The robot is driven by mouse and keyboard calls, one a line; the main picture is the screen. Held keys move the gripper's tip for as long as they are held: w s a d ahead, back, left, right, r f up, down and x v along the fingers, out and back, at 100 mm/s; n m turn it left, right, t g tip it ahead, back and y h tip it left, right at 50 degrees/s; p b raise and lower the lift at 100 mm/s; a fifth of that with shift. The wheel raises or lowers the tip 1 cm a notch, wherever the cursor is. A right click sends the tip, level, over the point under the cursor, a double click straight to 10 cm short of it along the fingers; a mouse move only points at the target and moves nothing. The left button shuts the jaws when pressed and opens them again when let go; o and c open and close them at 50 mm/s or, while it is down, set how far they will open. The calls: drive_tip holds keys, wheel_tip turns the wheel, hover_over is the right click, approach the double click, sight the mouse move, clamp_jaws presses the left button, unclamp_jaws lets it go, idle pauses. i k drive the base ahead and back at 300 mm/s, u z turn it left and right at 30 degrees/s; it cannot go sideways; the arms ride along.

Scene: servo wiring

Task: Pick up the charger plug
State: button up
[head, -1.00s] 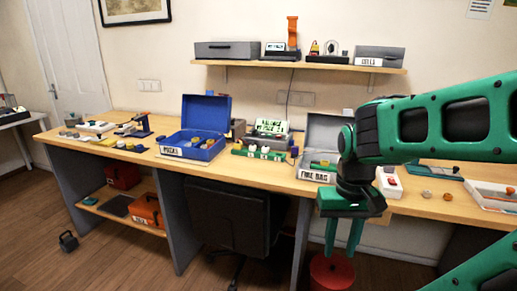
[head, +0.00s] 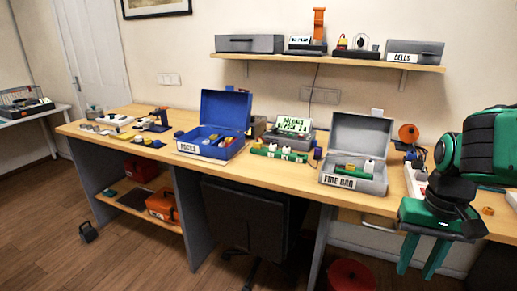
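My gripper (head: 415,273) hangs at the lower right in the head view, fingers pointing down and apart, with nothing between them. It is in front of the workbench's front edge, right of the grey FIRE BAG case. The charger (head: 292,126), with a lit green-text screen, stands at the back of the bench, far left of my gripper. A dark cable (head: 312,88) runs up the wall behind it. A small dark blue block (head: 317,154) stands just right of the charger. I cannot tell for certain which piece is the charger plug.
The wooden workbench (head: 262,171) holds an open blue PACKS case (head: 240,147), an open grey FIRE BAG case (head: 380,181) and a green strip with white pieces (head: 275,152). A black chair (head: 243,215) stands under it. A shelf (head: 350,61) hangs above.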

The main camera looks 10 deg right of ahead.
sight(256, 144)
drive_tip(key=i, duration=1.5)
